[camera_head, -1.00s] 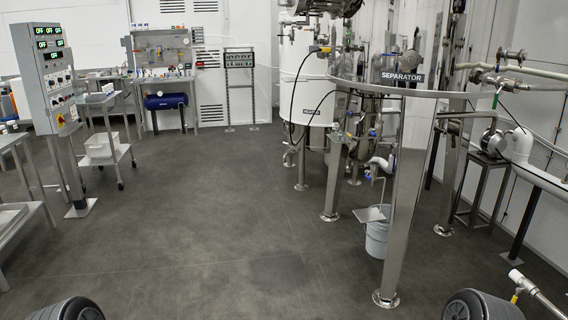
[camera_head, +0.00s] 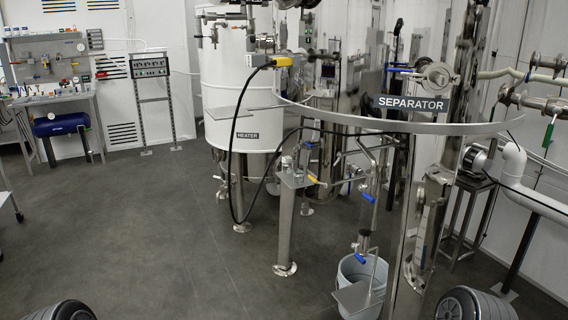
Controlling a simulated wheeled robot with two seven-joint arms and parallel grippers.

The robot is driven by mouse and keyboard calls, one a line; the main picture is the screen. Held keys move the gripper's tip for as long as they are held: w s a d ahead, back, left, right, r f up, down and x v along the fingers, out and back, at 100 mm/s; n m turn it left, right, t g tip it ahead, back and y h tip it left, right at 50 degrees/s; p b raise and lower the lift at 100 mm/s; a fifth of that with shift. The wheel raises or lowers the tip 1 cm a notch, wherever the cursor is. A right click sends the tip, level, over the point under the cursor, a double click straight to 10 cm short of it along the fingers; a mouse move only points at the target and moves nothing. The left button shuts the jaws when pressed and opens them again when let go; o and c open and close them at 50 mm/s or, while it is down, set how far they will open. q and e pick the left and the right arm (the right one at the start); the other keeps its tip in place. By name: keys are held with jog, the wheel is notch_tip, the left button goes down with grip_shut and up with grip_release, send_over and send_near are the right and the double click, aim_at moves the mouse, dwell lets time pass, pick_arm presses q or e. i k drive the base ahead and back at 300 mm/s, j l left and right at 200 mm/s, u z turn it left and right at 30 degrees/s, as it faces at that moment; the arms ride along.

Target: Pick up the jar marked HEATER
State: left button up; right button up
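A dark label reading HEATER (camera_head: 247,136) sits low on the front of a large white cylindrical tank (camera_head: 228,95) at upper centre, which stands on metal legs. I see no separate small jar with that marking. Small fittings or vessels stand on a small metal stand (camera_head: 287,212) in front of the tank; they are too small to tell apart, and no marking on them can be read. Neither gripper is in view; only dark rounded parts of my arms show at the bottom corners.
A metal frame with a SEPARATOR sign (camera_head: 413,104) and a curved rail stands at centre right. A grey bucket (camera_head: 361,271) sits at its foot. A black cable (camera_head: 230,160) hangs before the tank. A workbench (camera_head: 50,100) is at far left. Floor at left centre is clear.

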aim_at(299, 177)
jog(key=i+j+z, duration=0.25)
jog(key=i, duration=0.2)
jog(key=z, duration=0.4)
jog(key=i+j+z, duration=0.15)
jog(key=z, duration=0.25)
jog(key=i+j+z, duration=0.1)
jog(key=j+z, duration=0.2)
jog(key=z, duration=0.15)
jog(key=j+z, duration=0.25)
jog(key=z, duration=0.15)
jog(key=j+z, duration=0.3)
jog(key=j, duration=1.1)
jog(key=j+z, duration=0.3)
jog(key=j, duration=1.15)
